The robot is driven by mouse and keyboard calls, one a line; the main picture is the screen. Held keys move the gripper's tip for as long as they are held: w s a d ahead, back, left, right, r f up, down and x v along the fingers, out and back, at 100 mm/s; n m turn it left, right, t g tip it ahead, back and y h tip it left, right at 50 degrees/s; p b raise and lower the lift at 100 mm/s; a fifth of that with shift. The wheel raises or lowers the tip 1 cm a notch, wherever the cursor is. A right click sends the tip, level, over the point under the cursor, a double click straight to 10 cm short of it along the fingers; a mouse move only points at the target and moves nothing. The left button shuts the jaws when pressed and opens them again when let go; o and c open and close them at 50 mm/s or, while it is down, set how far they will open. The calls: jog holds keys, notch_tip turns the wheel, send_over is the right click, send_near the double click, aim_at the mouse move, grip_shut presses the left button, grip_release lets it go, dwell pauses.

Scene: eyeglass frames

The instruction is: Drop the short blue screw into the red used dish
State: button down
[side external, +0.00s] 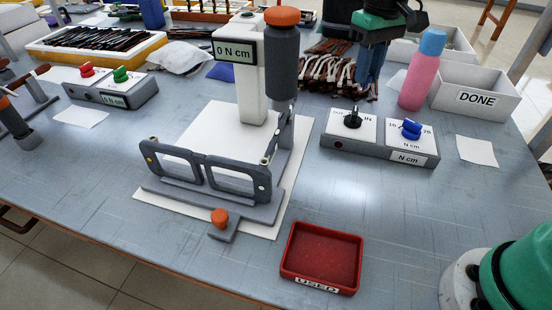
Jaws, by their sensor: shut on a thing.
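The red used dish (325,232) stands at the front of the table, right of centre, with a white USED label on its front. It looks empty. My gripper (364,92) points down at the back right, beyond the two-knob box and far from the dish. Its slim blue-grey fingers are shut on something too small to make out. I cannot pick out a short blue screw in this view. A dark eyeglass frame (205,170) stands upright in a grey holder (190,200), left of the dish.
A grey post with an orange cap (282,16) rises behind the frame. The two-knob box (378,140), a pink bottle (421,80) and a white DONE box (475,98) stand at the right. The table is clear between the knob box and the dish.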

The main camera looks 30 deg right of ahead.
jog(key=s+a+f, duration=0.4)
jog(key=s+a, duration=0.2)
jog(key=a, duration=0.4)
send_over(331, 254)
notch_tip(331, 254, down, 5)
jog(key=shift+f, duration=2.85)
jog(key=c, duration=0.7)
grip_release()
jog(key=shift+o, duration=0.2)
jog(key=shift+r, duration=0.15)
jog(key=shift+r, duration=2.7)
